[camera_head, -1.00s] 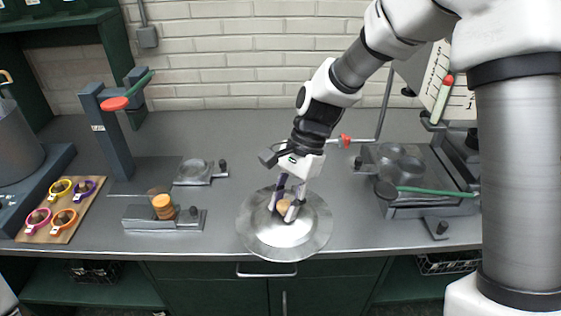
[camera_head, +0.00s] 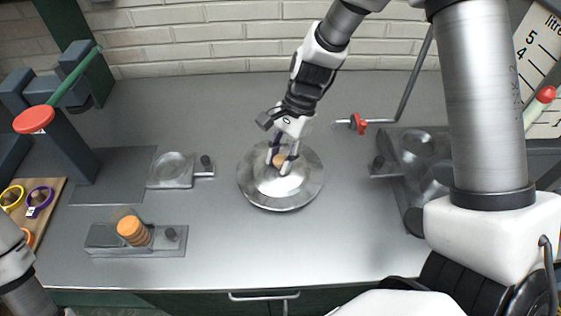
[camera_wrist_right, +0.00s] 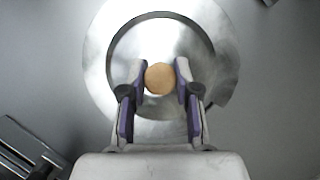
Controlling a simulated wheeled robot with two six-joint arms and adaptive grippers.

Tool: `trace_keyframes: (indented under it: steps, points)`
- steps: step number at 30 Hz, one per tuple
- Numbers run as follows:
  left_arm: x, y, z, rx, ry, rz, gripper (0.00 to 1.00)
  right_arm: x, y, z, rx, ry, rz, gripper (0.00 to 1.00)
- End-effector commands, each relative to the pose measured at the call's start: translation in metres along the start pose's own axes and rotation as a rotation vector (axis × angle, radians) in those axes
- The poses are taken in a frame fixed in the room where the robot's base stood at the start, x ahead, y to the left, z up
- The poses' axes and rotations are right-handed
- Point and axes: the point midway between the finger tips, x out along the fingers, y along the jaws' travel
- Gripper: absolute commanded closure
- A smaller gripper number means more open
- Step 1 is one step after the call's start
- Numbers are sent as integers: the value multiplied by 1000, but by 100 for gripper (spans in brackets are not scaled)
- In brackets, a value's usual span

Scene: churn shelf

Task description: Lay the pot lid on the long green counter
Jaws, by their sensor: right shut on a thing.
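The pot lid (camera_head: 282,188) is a round, shiny metal disc with a tan wooden knob (camera_head: 279,160). It is over the middle of the grey top of the long counter (camera_head: 225,240), whose front is green. My right gripper (camera_head: 284,161) is shut on the knob from above. In the right wrist view, the two fingers (camera_wrist_right: 160,80) stand on either side of the round knob (camera_wrist_right: 159,78), with the lid (camera_wrist_right: 210,45) spread beneath. The lid looks level; I cannot tell whether its rim touches the counter. My left gripper is not in view.
A small plate fixture (camera_head: 172,168) is left of the lid. A holder with stacked orange discs (camera_head: 132,232) is at front left. A red-handled tap (camera_head: 357,124) and a metal fixture (camera_head: 410,165) are to the right. Bare counter lies in front of the lid.

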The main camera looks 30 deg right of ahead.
Motion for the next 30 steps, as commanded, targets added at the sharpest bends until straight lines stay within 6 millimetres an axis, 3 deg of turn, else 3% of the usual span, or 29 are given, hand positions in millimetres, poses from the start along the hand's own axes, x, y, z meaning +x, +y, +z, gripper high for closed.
trace_keyframes:
  steps: [3,13,14,15,16,25,30]
  points:
    - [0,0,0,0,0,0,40,17,0,-8,1,-1,3,100]
    - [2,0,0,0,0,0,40,21,0,-9,0,0,0,100]
    - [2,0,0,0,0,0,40,21,0,-9,0,0,0,62]
    - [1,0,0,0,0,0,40,20,0,-9,0,0,0,48]
    - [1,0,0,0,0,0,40,20,0,-9,0,0,0,44]
    - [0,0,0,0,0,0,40,19,0,-8,-1,0,0,44]
    - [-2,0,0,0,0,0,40,-4,-1,-7,-1,-1,-5,44]
